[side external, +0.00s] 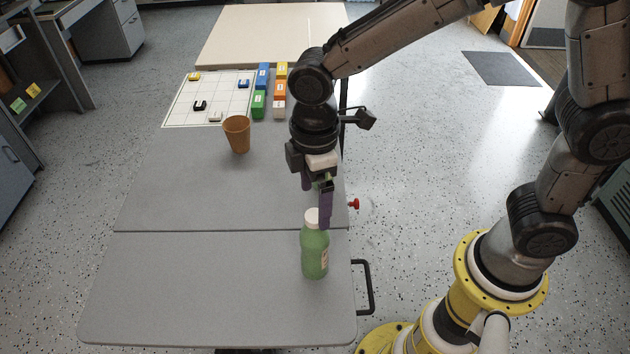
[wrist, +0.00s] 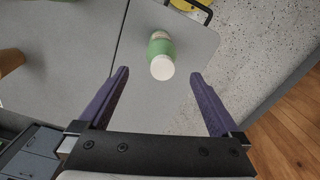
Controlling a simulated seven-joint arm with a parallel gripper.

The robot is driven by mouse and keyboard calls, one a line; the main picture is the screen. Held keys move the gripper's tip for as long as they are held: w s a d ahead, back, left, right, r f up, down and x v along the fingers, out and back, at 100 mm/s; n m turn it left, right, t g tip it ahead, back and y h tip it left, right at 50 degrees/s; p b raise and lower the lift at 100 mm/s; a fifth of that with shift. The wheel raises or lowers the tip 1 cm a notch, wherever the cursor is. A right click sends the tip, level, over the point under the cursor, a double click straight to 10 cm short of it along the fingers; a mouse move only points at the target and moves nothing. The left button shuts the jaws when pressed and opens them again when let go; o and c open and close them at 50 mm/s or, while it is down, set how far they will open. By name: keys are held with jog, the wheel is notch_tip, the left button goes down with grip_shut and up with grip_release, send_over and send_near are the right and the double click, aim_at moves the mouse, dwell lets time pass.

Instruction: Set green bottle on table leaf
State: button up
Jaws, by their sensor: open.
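The green bottle (side external: 315,254) with a white cap stands upright on the near table section, the leaf (side external: 200,290), close to its right edge and just past the seam. In the wrist view the bottle (wrist: 160,47) is seen from above, cap toward me. My gripper (side external: 321,214) points down by the bottle's cap, and one purple finger overlaps the cap in the side view. In the wrist view my gripper (wrist: 159,75) has its two fingers wide apart with nothing between them; the cap appears beyond, between the fingertips. Contact with the bottle cannot be seen.
An orange cup (side external: 237,135) stands on the far table section. Behind it are a white grid sheet (side external: 180,105) with small blocks and rows of coloured blocks (side external: 258,105). A black handle (side external: 368,287) and red knob (side external: 353,204) stick out at the right edge. The leaf's left is clear.

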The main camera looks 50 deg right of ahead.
jog(key=shift+r, duration=1.75)
jog(key=shift+d+r, duration=0.15)
jog(key=shift+d, duration=0.05)
jog(key=s+d+r+m+t, duration=0.2)
jog(key=s+d+r+m, duration=0.1)
jog(key=s+d+m, duration=0.3)
jog(key=s+d+r+m+t, duration=0.3)
jog(key=s+d+m, duration=0.3)
jog(key=d, duration=0.5)
jog(key=shift+s+r+m+t, duration=0.3)
jog(key=shift+s+r, duration=0.15)
jog(key=shift+s, duration=0.6)
